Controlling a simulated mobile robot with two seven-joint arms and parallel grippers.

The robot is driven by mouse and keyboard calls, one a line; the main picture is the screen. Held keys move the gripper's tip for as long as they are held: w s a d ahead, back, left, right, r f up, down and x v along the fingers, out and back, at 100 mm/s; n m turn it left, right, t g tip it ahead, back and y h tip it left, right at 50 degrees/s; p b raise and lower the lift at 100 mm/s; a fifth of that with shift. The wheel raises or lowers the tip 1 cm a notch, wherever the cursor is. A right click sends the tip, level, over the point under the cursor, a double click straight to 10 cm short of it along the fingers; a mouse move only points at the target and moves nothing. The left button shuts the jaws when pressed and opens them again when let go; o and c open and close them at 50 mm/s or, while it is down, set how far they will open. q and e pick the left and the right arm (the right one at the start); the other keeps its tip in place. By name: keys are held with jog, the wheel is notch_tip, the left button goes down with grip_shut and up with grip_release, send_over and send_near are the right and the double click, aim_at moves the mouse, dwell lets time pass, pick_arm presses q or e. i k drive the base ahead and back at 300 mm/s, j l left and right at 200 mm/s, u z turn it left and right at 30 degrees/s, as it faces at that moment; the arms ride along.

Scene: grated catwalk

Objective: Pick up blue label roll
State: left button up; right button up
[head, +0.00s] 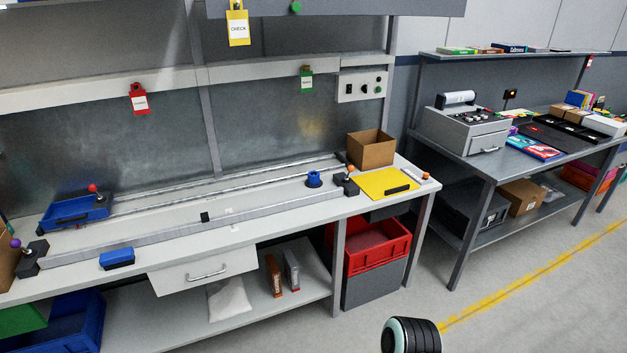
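A small blue roll (313,179), which looks like the blue label roll, stands on the white workbench (290,228) near its right end. It is beside the rail and left of the open cardboard box. No gripper is near it. Neither of my grippers shows in the head view. A dark rounded part with a pale ring at the bottom edge looks like a piece of my own arm.
A cardboard box (371,149), a yellow sheet (384,183) and a blue block (117,259) sit on the bench. A blue tray (75,212) is at its left. A red crate (378,250) stands below. Floor is clear in front of the grey table (470,158).

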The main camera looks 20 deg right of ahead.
aim_at(314, 180)
jog(key=i+l+u, duration=0.1)
jog(key=l, duration=0.3)
jog(key=i+l+u, duration=0.1)
jog(key=l, duration=0.35)
jog(key=i+l+u, duration=0.1)
jog(key=l, duration=0.35)
jog(key=i, duration=0.1)
